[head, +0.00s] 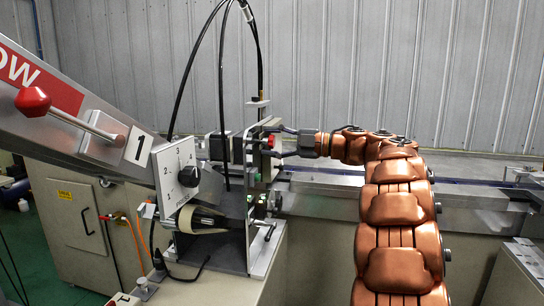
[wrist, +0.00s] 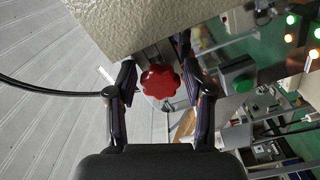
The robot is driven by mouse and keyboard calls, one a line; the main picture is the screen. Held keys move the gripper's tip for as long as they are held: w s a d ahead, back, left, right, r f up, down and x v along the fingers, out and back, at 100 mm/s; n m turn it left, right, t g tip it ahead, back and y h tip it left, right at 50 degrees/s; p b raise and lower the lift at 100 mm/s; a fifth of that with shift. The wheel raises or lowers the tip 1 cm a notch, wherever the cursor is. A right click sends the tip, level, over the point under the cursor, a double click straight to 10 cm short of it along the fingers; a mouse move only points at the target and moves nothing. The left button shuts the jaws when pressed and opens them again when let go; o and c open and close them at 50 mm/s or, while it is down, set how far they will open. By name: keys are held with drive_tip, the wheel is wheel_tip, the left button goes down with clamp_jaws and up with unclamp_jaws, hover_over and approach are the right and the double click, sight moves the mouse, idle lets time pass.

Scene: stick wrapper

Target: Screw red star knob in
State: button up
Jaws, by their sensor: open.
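The red star knob (wrist: 160,81) shows in the wrist view between the two fingers of my gripper (wrist: 157,85). Its lobed face points toward the camera. The fingers stand apart on either side of it, with a gap on both sides, and do not appear to touch it. In the head view the knob (head: 270,141) is a small red spot on the machine, just left of my gripper (head: 280,142). My copper-coloured arm reaches in from the right. The knob's shaft and its thread are hidden behind its face.
A white dial plate with a black knob (head: 189,176) stands left of the gripper. A sloped chute with a red-ended lever (head: 33,102) is at the far left. Black cables (head: 221,60) arch above. A green button (wrist: 238,85) and lit lamps (wrist: 290,38) lie right in the wrist view.

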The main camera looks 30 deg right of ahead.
drive_tip(key=n+b, duration=0.1)
drive_tip(key=b, duration=0.1)
drive_tip(key=n+b, duration=0.2)
drive_tip(key=shift+f, duration=0.4)
drive_tip(key=n+b, duration=0.3)
drive_tip(key=b, duration=0.1)
drive_tip(key=shift+r+n+b, duration=0.1)
drive_tip(key=shift+n+b, duration=0.2)
drive_tip(key=shift+r+n+b, duration=0.15)
drive_tip(key=shift+n+b, duration=0.7)
drive_tip(key=shift+n, duration=0.25)
drive_tip(key=shift+r+n, duration=0.15)
drive_tip(key=shift+n, duration=0.15)
